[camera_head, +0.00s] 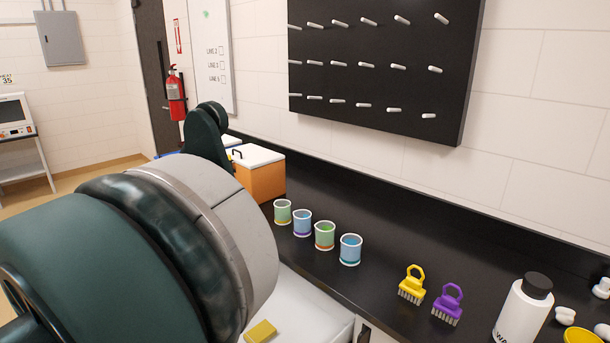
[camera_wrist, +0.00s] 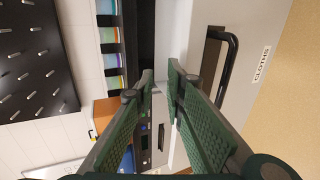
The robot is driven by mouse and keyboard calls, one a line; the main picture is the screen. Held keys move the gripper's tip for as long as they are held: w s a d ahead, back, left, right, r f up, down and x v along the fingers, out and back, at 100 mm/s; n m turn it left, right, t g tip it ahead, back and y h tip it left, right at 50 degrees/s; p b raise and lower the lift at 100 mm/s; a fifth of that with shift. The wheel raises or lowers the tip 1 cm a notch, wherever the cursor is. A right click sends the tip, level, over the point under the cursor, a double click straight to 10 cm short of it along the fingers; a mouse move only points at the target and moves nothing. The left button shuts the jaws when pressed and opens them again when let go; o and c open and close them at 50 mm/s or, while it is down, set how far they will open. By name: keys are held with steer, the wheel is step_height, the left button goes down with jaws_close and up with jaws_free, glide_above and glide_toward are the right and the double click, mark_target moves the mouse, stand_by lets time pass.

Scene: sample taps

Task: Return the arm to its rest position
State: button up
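My gripper (camera_wrist: 160,72) shows in the wrist view with its two dark green fingers apart and nothing between them. The fingers reach past a grey front with a black handle (camera_wrist: 228,62) and a label reading "CLOTHS" (camera_wrist: 262,63). A touch between fingers and front cannot be told. In the head view, my green and grey arm fills the lower left, and the fingers cannot be made out there.
Several coloured cups (camera_head: 324,235) stand in a row on the black counter (camera_head: 400,215). An orange box with a white lid (camera_head: 262,178) is behind them. Yellow (camera_head: 412,284) and purple (camera_head: 448,304) brushes and a white bottle (camera_head: 522,312) stand right. A black pegboard (camera_head: 380,85) hangs above.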

steer(key=w+d+r+m+g+y, duration=0.1)
steer(key=w+d+r, duration=0.15)
steer(key=d, duration=0.75)
steer(key=w+d+r+g+y+p, duration=0.15)
steer(key=d+r, duration=0.25)
steer(key=d, duration=0.6)
steer(key=w+d+r+m+g+y, duration=0.15)
steer(key=d+r, duration=0.25)
steer(key=d, duration=0.6)
steer(key=s+d+r+m+t+y+p, duration=0.1)
steer(key=s+d+m+y, duration=0.4)
steer(key=s+d, duration=1.4)
steer(key=d+r+m, duration=0.1)
steer(key=d, duration=0.2)
steer(key=shift+s+r+m+t+y, duration=0.3)
steer(key=shift+r+m, duration=0.05)
